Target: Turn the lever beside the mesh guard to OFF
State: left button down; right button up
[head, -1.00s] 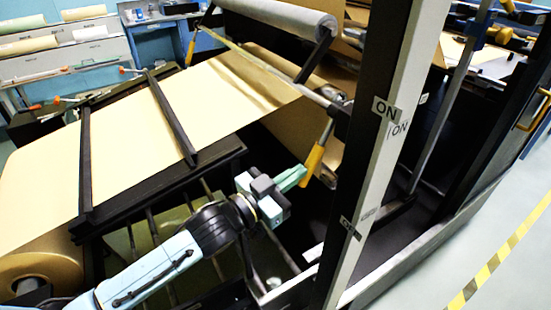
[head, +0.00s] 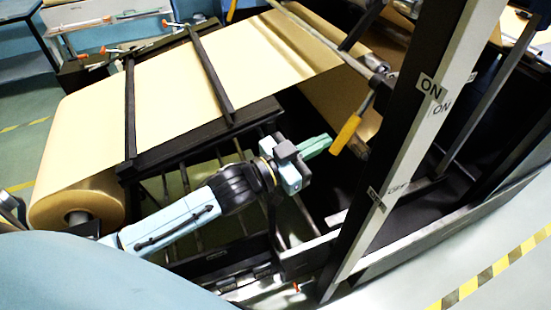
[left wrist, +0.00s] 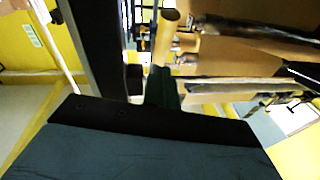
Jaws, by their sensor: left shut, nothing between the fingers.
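The lever has a yellow handle (head: 347,133) that hangs down and to the left from its dark pivot, beside the post. In the head view, an ON label (head: 430,87) is on the upper post and a small, hard-to-read label (head: 376,198) is lower down. My left gripper (head: 320,145) is shut and empty. Its green fingertips are just left of the handle's lower end; I cannot tell if they touch it. The left wrist view shows the dark fingers (left wrist: 161,88) below what looks like the handle (left wrist: 170,14). I cannot make out the mesh guard. My right gripper is not in view.
A wide kraft paper sheet (head: 185,100) runs over a dark frame, with a paper roll (head: 80,200) at its lower left. The tall post (head: 410,140) stands close to the right of the lever. A low rail (head: 310,255) crosses below my left arm.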

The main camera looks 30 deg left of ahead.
pick_arm(q)
jog(key=f+b+v, duration=0.1)
jog(key=v, duration=0.9)
jog(key=shift+f+b, duration=0.3)
jog(key=shift+f, duration=0.1)
